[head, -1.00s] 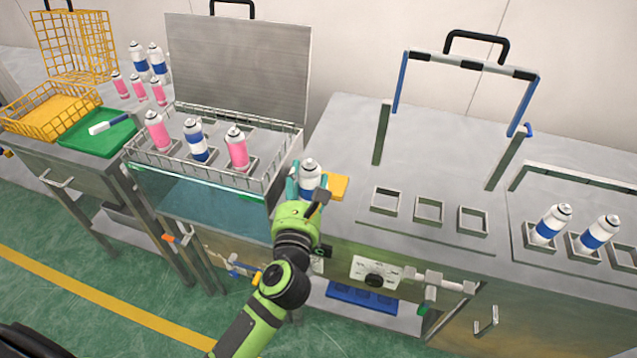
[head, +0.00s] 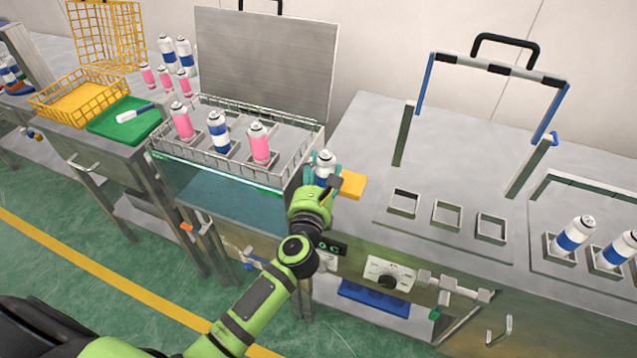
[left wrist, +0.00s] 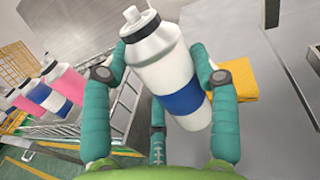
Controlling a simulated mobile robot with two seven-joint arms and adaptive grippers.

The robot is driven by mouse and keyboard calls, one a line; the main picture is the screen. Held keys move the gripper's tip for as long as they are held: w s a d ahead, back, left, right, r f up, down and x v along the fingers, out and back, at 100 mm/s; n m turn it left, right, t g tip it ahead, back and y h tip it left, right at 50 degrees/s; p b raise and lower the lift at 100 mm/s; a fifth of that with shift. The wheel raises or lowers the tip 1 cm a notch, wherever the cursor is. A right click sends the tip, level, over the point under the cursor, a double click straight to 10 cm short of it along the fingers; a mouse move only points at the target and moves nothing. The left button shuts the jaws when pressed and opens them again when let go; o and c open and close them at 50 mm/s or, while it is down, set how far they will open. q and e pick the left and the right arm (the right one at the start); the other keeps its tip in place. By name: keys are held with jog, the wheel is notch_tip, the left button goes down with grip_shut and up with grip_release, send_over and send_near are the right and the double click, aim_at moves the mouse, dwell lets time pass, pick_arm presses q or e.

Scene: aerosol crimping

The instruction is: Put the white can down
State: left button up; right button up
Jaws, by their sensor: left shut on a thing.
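The white can with a blue band (head: 324,167) is held in my left gripper (head: 322,182) at the front edge of the steel table, beside a yellow pad (head: 352,185). In the left wrist view the white can (left wrist: 165,60) stands between the teal fingers of my left gripper (left wrist: 160,85), which are shut on it. It looks tilted in that view. Whether its base touches the table is hidden by the gripper. My right gripper is not in view.
A wire basket (head: 290,183) with pink and blue-banded cans is just left of the gripper. Several empty square holders (head: 447,215) stand to the right under a hinged frame (head: 425,85). Two blue-banded cans (head: 574,235) sit in holders at far right. Bare tabletop lies behind.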

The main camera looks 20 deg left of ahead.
pick_arm(q)
jog(key=shift+s+a+f, duration=0.1)
jog(key=shift+a+f, duration=0.1)
jog(key=shift+a, duration=0.05)
jog(key=shift+f+b, duration=0.85)
jog(key=shift+f, duration=1.15)
jog(key=shift+f, duration=0.1)
jog(key=o, duration=1.3)
jog(key=shift+c, duration=0.2)
